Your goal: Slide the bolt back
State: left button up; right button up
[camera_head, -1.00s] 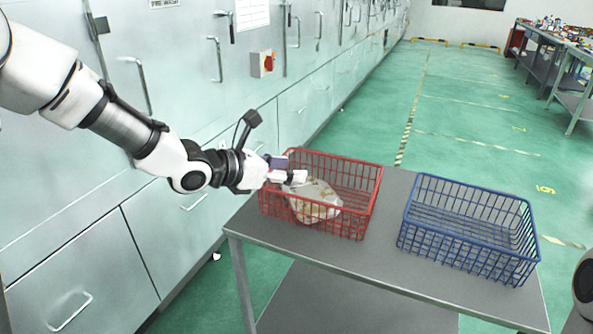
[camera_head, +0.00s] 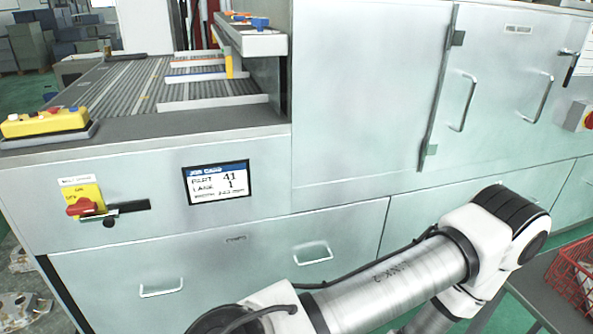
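On the left of the machine's front panel is a yellow plate (camera_head: 80,193) with a red knob (camera_head: 81,207). A dark bar (camera_head: 128,208), which looks like the bolt, lies level to the right of the knob, with a round dark spot below it. I cannot tell from here how far the bar is drawn. My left arm crosses the lower right in front of the panel, well to the right of the knob. Its gripper is out of the picture, and my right gripper is not in view either.
A job card display (camera_head: 217,183) reads part 41, lane 1. Above is a roller conveyor (camera_head: 130,85) with coloured lane bars. A yellow control box (camera_head: 45,122) sits at the upper left. Drawers with handles are below. A red basket (camera_head: 574,281) is at the right edge.

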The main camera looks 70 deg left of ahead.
aim_at(109, 216)
jog(key=u, duration=0.5)
jog(key=i+l+u, duration=0.1)
jog(key=u, duration=0.4)
jog(key=l+u, duration=0.15)
jog(key=u, duration=0.35)
jog(key=l+u, duration=0.15)
jog(key=u, duration=0.35)
